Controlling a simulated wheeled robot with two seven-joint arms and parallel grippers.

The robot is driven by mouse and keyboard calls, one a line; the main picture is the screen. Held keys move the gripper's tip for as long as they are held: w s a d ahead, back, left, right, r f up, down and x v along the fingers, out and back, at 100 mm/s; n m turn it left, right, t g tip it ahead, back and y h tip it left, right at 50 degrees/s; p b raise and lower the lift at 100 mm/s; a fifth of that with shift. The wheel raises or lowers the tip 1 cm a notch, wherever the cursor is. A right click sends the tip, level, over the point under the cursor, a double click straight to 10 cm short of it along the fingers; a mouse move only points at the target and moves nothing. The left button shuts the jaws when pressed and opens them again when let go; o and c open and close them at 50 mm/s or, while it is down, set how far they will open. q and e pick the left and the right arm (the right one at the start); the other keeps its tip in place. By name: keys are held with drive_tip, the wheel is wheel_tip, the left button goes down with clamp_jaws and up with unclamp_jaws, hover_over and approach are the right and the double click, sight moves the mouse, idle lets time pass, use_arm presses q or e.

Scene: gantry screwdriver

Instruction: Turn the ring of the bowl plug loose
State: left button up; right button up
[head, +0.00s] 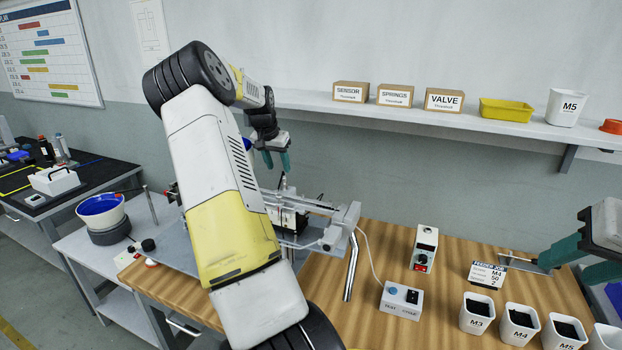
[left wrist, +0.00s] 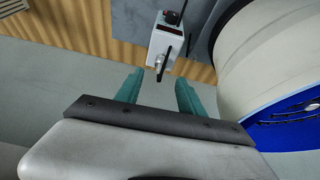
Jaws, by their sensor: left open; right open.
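In the left wrist view a white box (left wrist: 168,45) has a small silver plug or ring (left wrist: 160,62) on its face, with a dark lever-like part beside it. My left gripper (left wrist: 158,80) is open and empty, its teal fingers apart and pointing toward the plug, with a visible gap between. In the head view my left gripper (head: 277,160) is seen beyond my large left arm, above the gantry fixture. The blue bowl (head: 101,207) stands on its feeder at the left; the feeder also shows in the left wrist view (left wrist: 255,70). My right gripper (head: 572,262) is open at the right.
The gantry (head: 325,232) stands mid-bench, partly behind my arm. A button box (head: 402,299), another controller (head: 424,248), a feeder card (head: 487,275) and several screw bins (head: 520,323) occupy the wooden bench. A shelf (head: 430,115) runs behind.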

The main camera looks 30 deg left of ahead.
sight(283, 180)
use_arm(q)
drive_tip(key=x, duration=0.8)
drive_tip(key=shift+a, duration=0.2)
clamp_jaws()
